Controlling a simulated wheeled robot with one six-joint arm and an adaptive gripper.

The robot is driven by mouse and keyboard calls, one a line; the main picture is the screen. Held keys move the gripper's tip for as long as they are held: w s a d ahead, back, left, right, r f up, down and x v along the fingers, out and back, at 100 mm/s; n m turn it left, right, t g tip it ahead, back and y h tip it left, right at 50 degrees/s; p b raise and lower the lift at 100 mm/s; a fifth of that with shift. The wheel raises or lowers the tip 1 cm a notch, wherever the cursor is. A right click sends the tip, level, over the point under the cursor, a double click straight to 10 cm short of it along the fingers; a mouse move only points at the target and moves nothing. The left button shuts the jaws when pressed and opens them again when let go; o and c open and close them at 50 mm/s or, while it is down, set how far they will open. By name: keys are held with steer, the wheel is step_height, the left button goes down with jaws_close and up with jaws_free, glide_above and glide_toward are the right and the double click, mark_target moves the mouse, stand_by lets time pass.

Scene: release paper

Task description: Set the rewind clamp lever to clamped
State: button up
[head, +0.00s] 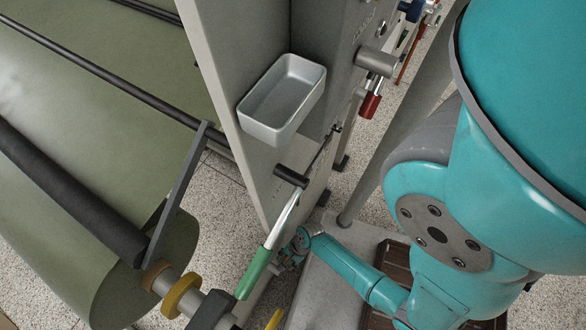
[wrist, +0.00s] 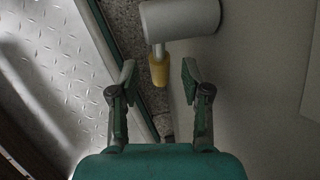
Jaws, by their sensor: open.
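In the wrist view a lever with a yellow grip (wrist: 158,70) hangs from a pale grey cylindrical hub (wrist: 180,18). My gripper (wrist: 158,74) is open, its fingers apart on either side of the yellow grip in the picture. I see no contact, and the depth between them is unclear. In the head view a lever with a green grip (head: 254,272) slants down from a dark hub on the machine frame. A red-gripped lever (head: 370,104) hangs higher up. No label shows which is the rewind clamp lever. My gripper is mostly hidden beside the frame there.
A grey tray (head: 270,128) is fixed to the upright machine frame (head: 232,70). A large olive roll (head: 60,240) with dark bars lies at the left. A yellow ring (head: 182,296) sits on its shaft. Diamond plate (wrist: 55,65) lies left in the wrist view.

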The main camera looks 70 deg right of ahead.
steer(key=v, duration=0.9)
steer(key=shift+r, duration=0.1)
stand_by(0.4)
